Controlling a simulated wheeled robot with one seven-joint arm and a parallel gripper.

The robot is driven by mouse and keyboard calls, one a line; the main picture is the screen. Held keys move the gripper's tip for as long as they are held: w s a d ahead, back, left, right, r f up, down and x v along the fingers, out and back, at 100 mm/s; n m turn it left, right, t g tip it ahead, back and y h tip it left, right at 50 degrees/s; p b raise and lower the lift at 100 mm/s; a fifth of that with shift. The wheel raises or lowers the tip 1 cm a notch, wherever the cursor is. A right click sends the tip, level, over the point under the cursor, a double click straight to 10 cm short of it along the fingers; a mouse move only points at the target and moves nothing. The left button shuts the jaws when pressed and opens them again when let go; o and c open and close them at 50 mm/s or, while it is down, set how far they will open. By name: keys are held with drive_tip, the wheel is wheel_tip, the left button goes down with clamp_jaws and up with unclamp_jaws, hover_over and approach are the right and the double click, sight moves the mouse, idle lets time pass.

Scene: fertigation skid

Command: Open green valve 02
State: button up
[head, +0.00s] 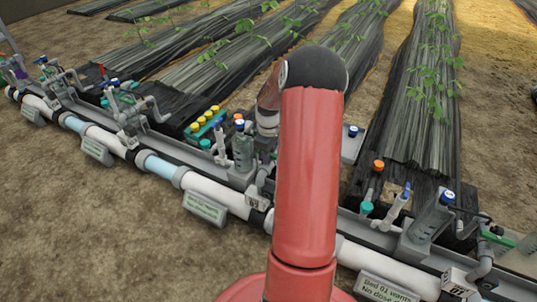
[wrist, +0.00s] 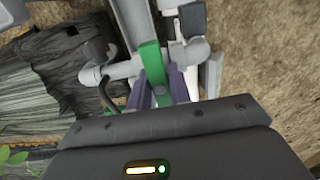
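In the wrist view a green valve handle (wrist: 151,58) lies lengthwise in the middle, over a light grey pipe fitting. My gripper (wrist: 159,88) has its two purple fingers on either side of the handle's near end, by a round grey spot. I cannot tell whether the fingers press on the handle or stand slightly apart from it. In the head view my red arm hides the middle, and my gripper and this handle cannot be made out. I cannot read the number belonging to this valve.
A white main pipe (head: 212,191) runs across the head view with grey fittings, blue-capped units and number tags (head: 257,203). A rack of yellow-capped bottles (head: 203,122) stands left of my arm. Plant beds (head: 424,110) lie behind. Bare soil (head: 70,230) is open in front.

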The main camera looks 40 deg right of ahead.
drive_tip(key=shift+r, duration=0.1)
clamp_jaws()
drive_tip(key=n+p, duration=0.2)
drive_tip(key=shift+r+n+p, duration=0.2)
drive_tip(key=shift+n+p, duration=0.15)
drive_tip(key=shift+n, duration=0.05)
drive_tip(key=n+p, duration=0.5)
drive_tip(key=n, duration=0.2)
drive_tip(key=n+p, duration=0.5)
drive_tip(key=n, duration=0.1)
drive_tip(key=n+p, duration=0.1)
drive_tip(key=n, duration=0.1)
drive_tip(key=shift+f+n, duration=0.15)
drive_tip(key=shift+n, duration=0.25)
drive_tip(key=shift+f+n, duration=0.2)
drive_tip(key=shift+n, duration=0.2)
drive_tip(key=o, duration=0.9)
unclamp_jaws()
